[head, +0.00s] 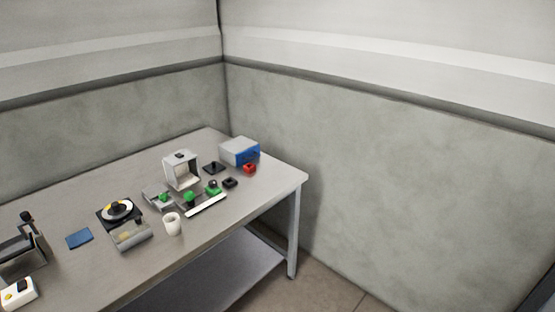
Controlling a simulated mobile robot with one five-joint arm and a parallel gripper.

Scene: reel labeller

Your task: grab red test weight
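The red test weight (249,168) is a small red block with a dark spot on its top. It sits on the table in the head view, near the far right corner, just in front of a blue and grey box (240,151). I cannot tell whether it touches the box. My gripper does not show in the head view, so its place and state are hidden.
The grey table (283,185) has a lower shelf. Left of the weight are a dark block (230,182), green-topped pieces and a white-framed device (182,170). A white cup (172,223) stands near the front edge. Walls stand behind; floor is clear at right.

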